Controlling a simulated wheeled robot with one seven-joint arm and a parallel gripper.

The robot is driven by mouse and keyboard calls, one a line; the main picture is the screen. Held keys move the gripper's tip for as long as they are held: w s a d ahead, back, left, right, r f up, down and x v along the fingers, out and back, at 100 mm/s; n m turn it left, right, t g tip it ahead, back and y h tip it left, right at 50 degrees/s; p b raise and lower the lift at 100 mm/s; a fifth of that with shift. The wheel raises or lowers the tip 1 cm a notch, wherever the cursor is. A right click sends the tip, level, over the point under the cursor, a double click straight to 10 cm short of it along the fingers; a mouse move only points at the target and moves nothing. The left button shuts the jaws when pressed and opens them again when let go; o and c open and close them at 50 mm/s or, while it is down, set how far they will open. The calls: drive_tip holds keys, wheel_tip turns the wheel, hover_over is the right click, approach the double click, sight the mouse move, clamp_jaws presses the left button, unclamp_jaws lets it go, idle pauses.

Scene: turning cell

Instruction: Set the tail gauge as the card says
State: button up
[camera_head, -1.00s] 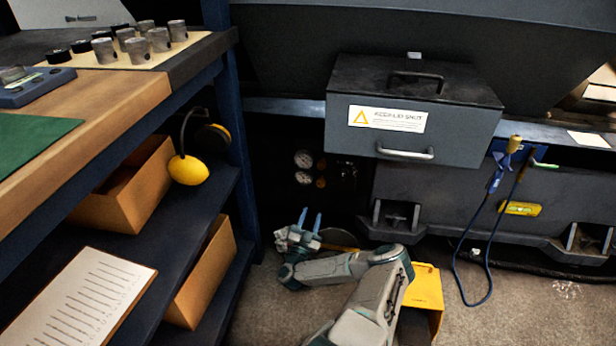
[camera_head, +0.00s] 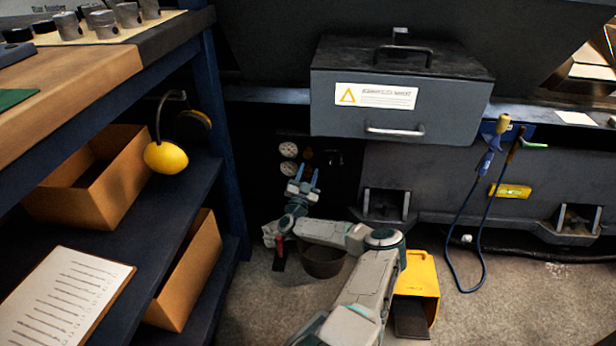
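Two small round white dial gauges, an upper one (camera_head: 288,149) and a lower one (camera_head: 288,168), sit on the dark panel below the grey box. I cannot tell which is the tail gauge, and their readings are too small to make out. A small brownish knob (camera_head: 308,155) shows beside the upper dial.
A grey lidded box (camera_head: 450,105) with a warning label overhangs the panel. The blue shelf (camera_head: 200,250) with cardboard boxes and yellow ear defenders (camera_head: 166,157) stands left. A dark bucket (camera_head: 323,264), a yellow box (camera_head: 420,275) and a hanging blue cable (camera_head: 459,235) are nearby.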

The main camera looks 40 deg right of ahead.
drive_tip(key=shift+d, duration=0.1)
drive_tip(key=c, duration=0.7)
